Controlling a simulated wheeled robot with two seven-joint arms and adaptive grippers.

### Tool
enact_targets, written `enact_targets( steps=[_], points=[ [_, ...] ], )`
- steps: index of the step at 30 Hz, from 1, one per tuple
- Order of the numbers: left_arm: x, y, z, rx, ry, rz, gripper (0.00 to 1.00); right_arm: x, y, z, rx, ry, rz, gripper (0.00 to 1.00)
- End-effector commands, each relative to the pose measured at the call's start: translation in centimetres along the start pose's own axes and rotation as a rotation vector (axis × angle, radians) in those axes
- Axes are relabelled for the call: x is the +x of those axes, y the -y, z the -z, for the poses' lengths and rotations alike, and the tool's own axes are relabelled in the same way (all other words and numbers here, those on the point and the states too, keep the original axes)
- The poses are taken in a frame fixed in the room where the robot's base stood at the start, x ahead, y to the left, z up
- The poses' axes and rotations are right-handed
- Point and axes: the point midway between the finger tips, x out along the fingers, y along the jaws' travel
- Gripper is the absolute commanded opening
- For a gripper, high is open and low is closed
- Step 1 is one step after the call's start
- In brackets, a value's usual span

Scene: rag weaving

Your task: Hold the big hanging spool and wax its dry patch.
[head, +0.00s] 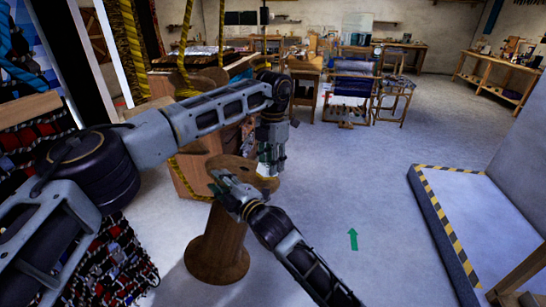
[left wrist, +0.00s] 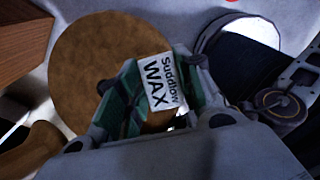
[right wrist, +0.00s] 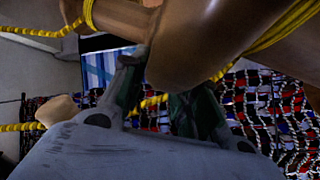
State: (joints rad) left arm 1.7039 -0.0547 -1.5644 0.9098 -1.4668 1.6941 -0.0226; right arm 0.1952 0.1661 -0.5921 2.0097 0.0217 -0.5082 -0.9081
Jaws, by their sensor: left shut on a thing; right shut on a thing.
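The big brown wooden spool (head: 220,232) stands out below my grippers in the head view, its wide lower end at the bottom. Its round end (left wrist: 85,65) fills much of the left wrist view. My left gripper (head: 269,166) points down at the spool's upper end, shut on a white-labelled wax block (left wrist: 163,82). The block overlaps the spool's end in view; contact cannot be told. My right gripper (head: 222,184) is shut on the spool's upper rim, which shows close up in the right wrist view (right wrist: 200,40). I cannot make out the dry patch.
Yellow ropes (head: 133,45) hang at the left. A woven red, black and white textile (head: 110,265) is at lower left. A wooden box (head: 190,180) stands behind the spool. A striped-edge platform (head: 445,215) is at right. Floor between is clear.

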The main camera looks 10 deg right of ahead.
Motion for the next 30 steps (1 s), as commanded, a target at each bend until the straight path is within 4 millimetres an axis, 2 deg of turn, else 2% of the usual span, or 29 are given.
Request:
enact_targets(
  steps=[1, 6, 17, 30],
  points=[
    [0.3, 0.0, 0.1, 0.000, 0.000, 0.000, 0.08, 0.0, 0.5, -0.2, 0.001, 0.004, 0.010, 0.07],
    [1.1, 0.0, 0.5, 0.001, -0.001, 0.001, 0.08, 0.0, 0.5, -0.2, 0.001, 0.004, 0.010, 0.07],
    [1.1, -1.8, 0.4, -0.001, -0.001, 0.001, 0.08, 0.0, 0.5, -0.2, 0.001, 0.004, 0.010, 0.07],
    [1.1, -5.3, 0.4, 0.000, -0.001, 0.001, 0.08, 0.0, 0.5, -0.2, 0.001, 0.004, 0.010, 0.07]
  ],
)
